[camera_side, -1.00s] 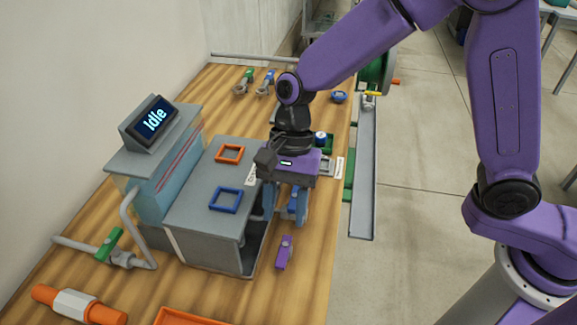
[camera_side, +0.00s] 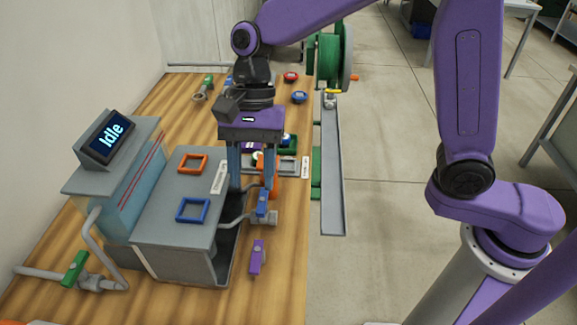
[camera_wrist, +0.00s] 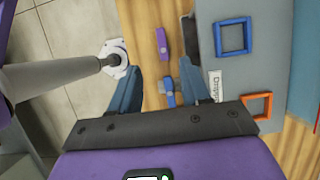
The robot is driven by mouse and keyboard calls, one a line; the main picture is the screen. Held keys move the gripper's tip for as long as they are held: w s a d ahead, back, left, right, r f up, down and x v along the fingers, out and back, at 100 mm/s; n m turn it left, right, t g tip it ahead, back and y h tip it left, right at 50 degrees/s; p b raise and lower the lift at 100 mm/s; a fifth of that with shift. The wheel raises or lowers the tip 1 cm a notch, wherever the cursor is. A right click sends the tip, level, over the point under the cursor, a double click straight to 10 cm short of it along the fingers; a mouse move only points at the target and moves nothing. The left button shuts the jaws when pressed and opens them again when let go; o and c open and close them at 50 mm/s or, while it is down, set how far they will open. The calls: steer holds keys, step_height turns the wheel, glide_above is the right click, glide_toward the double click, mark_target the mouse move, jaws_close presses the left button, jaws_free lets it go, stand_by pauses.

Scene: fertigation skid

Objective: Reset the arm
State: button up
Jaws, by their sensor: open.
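My gripper (camera_side: 251,186) is open and empty, pointing down beside the right end of the grey box. Its two blue fingers are apart, and the wrist view shows the gap between them (camera_wrist: 161,70). A blue valve handle (camera_side: 262,203) on a grey pipe is just below the fingertips in the side view; the handle (camera_wrist: 169,92) also shows between the fingers in the wrist view. I cannot tell whether a finger touches it. A purple handle (camera_side: 257,257) lies nearer the camera, clear of the fingers. Fittings behind the fingers are partly hidden.
The grey box (camera_side: 168,235) carries an orange frame (camera_side: 193,163) and a blue frame (camera_side: 193,210). A console screen (camera_side: 109,137) reads "Idle". A green reel (camera_side: 335,58) and a grey rail (camera_side: 333,170) stand along the right side. Open floor lies to the right.

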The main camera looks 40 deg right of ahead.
steer(key=shift+d, duration=0.1)
steer(key=s+d+f+n+t+h, duration=0.1)
steer(key=s+d+n, duration=0.8)
steer(key=d+n, duration=0.2)
steer(key=s+d+n+t+h, duration=0.2)
steer(key=s+d+n, duration=0.7)
steer(key=d, duration=0.5)
steer(key=shift+f+n, duration=0.35)
steer(key=shift+n, duration=0.55)
steer(key=shift+s, duration=0.1)
